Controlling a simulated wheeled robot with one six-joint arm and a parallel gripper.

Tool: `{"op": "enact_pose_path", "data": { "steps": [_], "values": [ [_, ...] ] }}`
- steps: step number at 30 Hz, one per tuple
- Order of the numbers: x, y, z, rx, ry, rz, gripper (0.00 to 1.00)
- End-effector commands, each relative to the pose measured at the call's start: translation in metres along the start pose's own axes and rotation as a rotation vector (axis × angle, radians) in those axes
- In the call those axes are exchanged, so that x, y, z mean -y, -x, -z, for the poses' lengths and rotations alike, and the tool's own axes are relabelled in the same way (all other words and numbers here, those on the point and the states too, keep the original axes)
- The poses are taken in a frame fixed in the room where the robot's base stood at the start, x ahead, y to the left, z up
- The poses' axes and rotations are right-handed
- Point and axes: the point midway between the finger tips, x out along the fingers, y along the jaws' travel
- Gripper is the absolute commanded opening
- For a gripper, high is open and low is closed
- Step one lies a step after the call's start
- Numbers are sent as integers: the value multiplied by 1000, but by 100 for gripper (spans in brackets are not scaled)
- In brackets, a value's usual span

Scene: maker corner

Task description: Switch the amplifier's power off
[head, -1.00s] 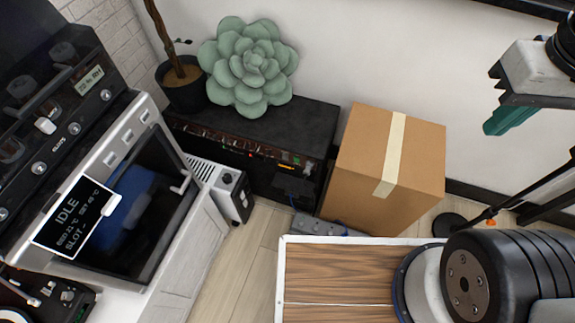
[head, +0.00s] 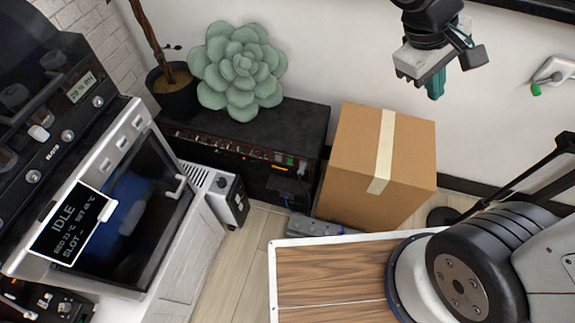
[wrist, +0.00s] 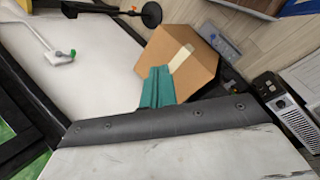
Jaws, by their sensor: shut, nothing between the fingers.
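The amplifier (head: 300,125) is a long black box low against the wall in the head view. Its front panel carries a row of small knobs, with an orange-lit spot (head: 280,168) and a green spot (head: 290,160) near its right end. I cannot tell which control is the power switch or how it is set. My gripper (head: 437,86) has teal fingers, shut and empty. In the head view it appears high on the right, above and right of the cardboard box, apart from the amplifier. The teal fingers also show in the wrist view (wrist: 157,87).
A cardboard box (head: 400,160) stands right of the amplifier, partly beside its end. A green succulent (head: 240,70) and a potted trunk (head: 175,95) sit on or behind its top. A grey power strip (head: 315,227) lies on the floor; a white vented unit (head: 225,195) stands left.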

Motion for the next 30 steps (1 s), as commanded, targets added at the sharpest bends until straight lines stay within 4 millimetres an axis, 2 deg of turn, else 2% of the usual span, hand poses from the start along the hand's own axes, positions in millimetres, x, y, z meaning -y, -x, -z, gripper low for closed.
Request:
{"op": "enact_pose_path", "data": {
  "steps": [1, 5, 8, 11, 14, 17, 21, 25, 27, 30],
  "values": [
    [4, -8, 20, 25, 85, -57, 0],
    [14, -24, 69, 56, 291, -211, 0],
    [31, -38, 109, 67, 456, -328, 0],
    [56, -54, 148, 67, 629, -442, 0],
    [89, -72, 186, 57, 809, -550, 0],
    [130, -94, 219, 42, 993, -653, 0],
    [198, -132, 253, 9, 1261, -784, 0],
    [265, -175, 270, -28, 1510, -886, 0],
    [298, -198, 273, -48, 1629, -929, 0],
    [335, -227, 272, -73, 1771, -973, 0]
  ]
}}
